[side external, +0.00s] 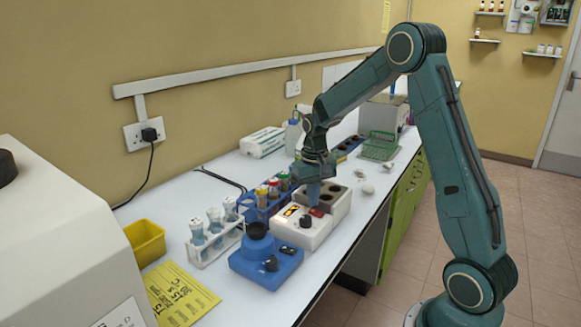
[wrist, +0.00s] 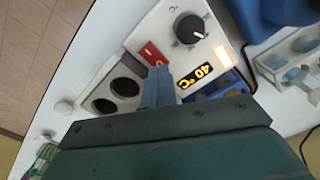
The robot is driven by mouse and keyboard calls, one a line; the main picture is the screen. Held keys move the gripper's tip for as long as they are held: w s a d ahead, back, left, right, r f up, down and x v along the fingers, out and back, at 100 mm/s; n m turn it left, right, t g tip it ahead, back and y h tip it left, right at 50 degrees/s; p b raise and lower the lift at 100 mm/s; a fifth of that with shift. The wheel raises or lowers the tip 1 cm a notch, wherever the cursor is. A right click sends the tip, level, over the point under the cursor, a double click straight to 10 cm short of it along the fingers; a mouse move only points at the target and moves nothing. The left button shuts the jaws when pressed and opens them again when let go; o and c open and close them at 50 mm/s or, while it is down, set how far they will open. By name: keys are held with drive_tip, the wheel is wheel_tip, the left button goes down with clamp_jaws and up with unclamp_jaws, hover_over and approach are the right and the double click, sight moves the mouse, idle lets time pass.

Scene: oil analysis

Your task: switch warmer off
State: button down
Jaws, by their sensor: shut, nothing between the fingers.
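The warmer (side external: 325,229) is a white block unit on the bench, with dark round wells and a front panel. In the wrist view its panel shows a black knob (wrist: 189,29), a lit orange display (wrist: 196,76) reading 40 °C and a glowing lamp (wrist: 222,55). A red rocker switch (wrist: 151,54) sits between the knob and the wells (wrist: 126,87). It also shows in the side view (side external: 317,212). My gripper (wrist: 157,72) is shut and empty, pointing down at the warmer, with its tips right beside the red switch. I cannot tell whether they touch it.
A blue mixer (side external: 265,262) stands in front of the warmer. A blue rack of capped tubes (side external: 262,205) and a white tube rack (side external: 215,243) stand to its left. A yellow tub (side external: 146,243) and yellow sheet (side external: 180,294) lie nearer. A green rack (side external: 379,147) is farther back.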

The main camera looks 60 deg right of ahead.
sight(312, 211)
drive_tip(key=shift+f, duration=0.9)
idle(1.0)
drive_tip(key=shift+r, duration=3.5)
drive_tip(key=shift+r, duration=0.1)
drive_tip(key=s+a+r+n+t, duration=0.3)
drive_tip(key=s+a+r, duration=0.65)
drive_tip(key=a, duration=0.25)
drive_tip(key=s+a+r+n+t, duration=0.1)
drive_tip(key=s+a, duration=0.5)
drive_tip(key=s, duration=0.6)
drive_tip(key=shift+s+a+n+t, duration=0.2)
drive_tip(key=shift+s+n+t, duration=0.1)
drive_tip(key=shift+n+t, duration=0.6)
